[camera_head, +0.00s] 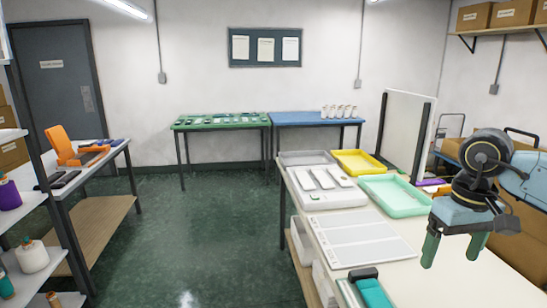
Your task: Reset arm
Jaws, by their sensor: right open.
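My right gripper (454,250) hangs at the right over the cream worktable (450,285). Its two green fingers point down and stand apart, with nothing seen between them. My right arm reaches in from the right edge, bent at a dark joint above the gripper. My left gripper is not in view.
The worktable carries a white device (325,188), a grey tray (306,158), a yellow tray (360,162), a mint tray (395,195) and a white ruled sheet (360,240). The green floor (200,235) between is clear.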

